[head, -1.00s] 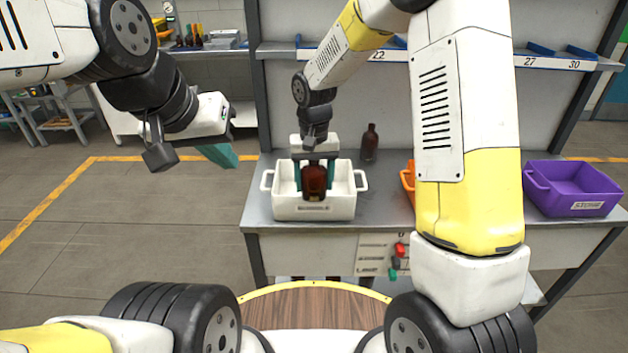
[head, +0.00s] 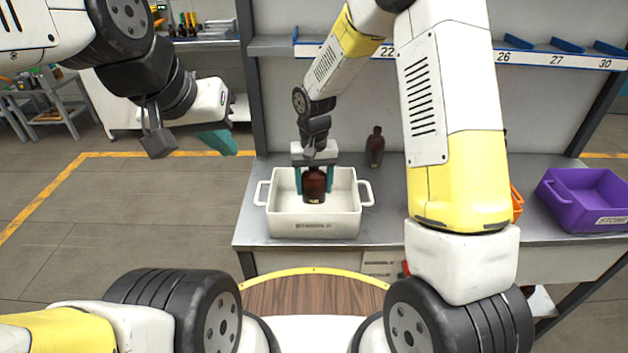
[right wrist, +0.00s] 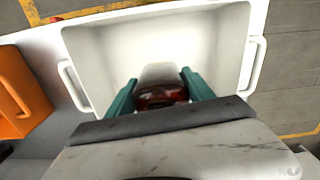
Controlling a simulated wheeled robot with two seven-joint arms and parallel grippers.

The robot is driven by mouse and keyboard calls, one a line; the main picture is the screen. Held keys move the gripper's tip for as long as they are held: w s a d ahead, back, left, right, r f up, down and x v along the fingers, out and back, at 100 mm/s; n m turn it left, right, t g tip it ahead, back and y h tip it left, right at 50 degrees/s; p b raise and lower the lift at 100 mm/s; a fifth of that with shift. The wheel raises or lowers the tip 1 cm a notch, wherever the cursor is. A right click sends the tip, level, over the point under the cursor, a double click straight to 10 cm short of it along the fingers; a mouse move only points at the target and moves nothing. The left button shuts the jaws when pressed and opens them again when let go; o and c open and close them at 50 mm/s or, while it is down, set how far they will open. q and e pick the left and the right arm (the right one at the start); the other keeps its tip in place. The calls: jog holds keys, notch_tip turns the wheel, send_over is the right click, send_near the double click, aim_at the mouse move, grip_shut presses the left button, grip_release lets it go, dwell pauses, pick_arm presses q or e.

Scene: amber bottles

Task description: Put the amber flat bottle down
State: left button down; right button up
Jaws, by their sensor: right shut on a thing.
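The amber flat bottle (head: 314,186) is upright between the teal fingers of my right gripper (head: 314,178), inside the outline of the white crate (head: 313,228). My right gripper is shut on it from above. In the right wrist view the bottle (right wrist: 160,95) shows dark red-brown between the two fingers, over the crate's inside (right wrist: 160,45). Whether the bottle's base touches the crate floor cannot be told. My left gripper (head: 218,142) hangs at the left over the floor, away from the bench; its finger opening cannot be made out.
Another brown bottle (head: 375,148) stands on the bench behind the crate, to its right. A purple crate (head: 572,205) stands at the bench's right end. An orange crate (right wrist: 22,95) is beside the white one, mostly hidden by my right arm in the head view.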

aim_at(314, 198)
jog(key=shift+f, duration=2.25)
jog(key=shift+f, duration=0.15)
jog(key=o, duration=1.5)
